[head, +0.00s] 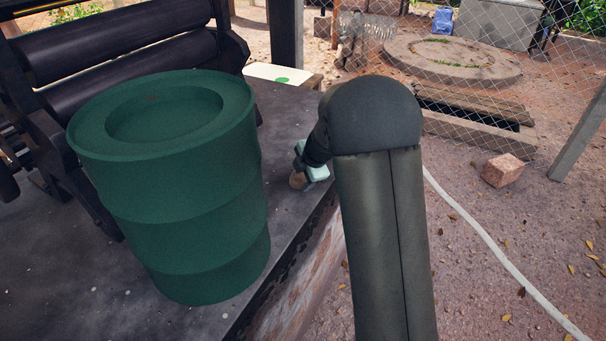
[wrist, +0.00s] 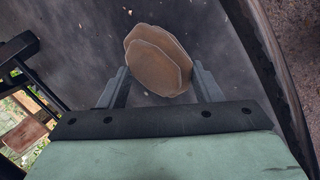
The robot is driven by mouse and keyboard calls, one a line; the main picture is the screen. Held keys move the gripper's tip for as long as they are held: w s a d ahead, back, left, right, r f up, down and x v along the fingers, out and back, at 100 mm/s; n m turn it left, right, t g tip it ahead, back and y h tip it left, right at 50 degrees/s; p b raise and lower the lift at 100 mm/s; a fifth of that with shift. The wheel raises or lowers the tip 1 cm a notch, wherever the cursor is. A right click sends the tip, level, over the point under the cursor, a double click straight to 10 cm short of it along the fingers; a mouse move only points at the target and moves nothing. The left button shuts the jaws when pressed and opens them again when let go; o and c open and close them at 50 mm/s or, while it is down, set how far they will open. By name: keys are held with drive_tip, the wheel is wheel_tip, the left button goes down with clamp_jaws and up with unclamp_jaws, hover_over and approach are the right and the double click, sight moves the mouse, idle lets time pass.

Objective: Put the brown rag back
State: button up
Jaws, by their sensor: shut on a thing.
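The brown rag (wrist: 157,62) is a stiff-looking, layered, roughly rounded piece between the two fingers of my gripper (wrist: 161,75) in the wrist view. My gripper is shut on it. In the head view the rag (head: 297,181) shows as a small brown patch under my gripper (head: 300,174), close to the edge of the dark platform (head: 225,318). I cannot tell whether the rag touches the platform or hangs just above it. My arm hides part of the gripper in the head view.
A large green drum (head: 190,215) stands on the platform left of my gripper. Dark rollers (head: 118,40) on a frame are behind it. A pale board with a green spot (head: 282,76) lies at the back. Right of the platform edge is open ground with a brick (head: 503,170).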

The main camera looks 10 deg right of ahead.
drive_tip(key=shift+f+b, duration=0.4)
drive_tip(key=shift+b, duration=0.1)
drive_tip(key=o, duration=1.1)
drive_tip(key=shift+f, duration=0.1)
drive_tip(key=shift+s, duration=0.1)
drive_tip(key=v, duration=1.7)
drive_tip(key=shift+r+b, duration=0.3)
drive_tip(key=shift+r, duration=0.1)
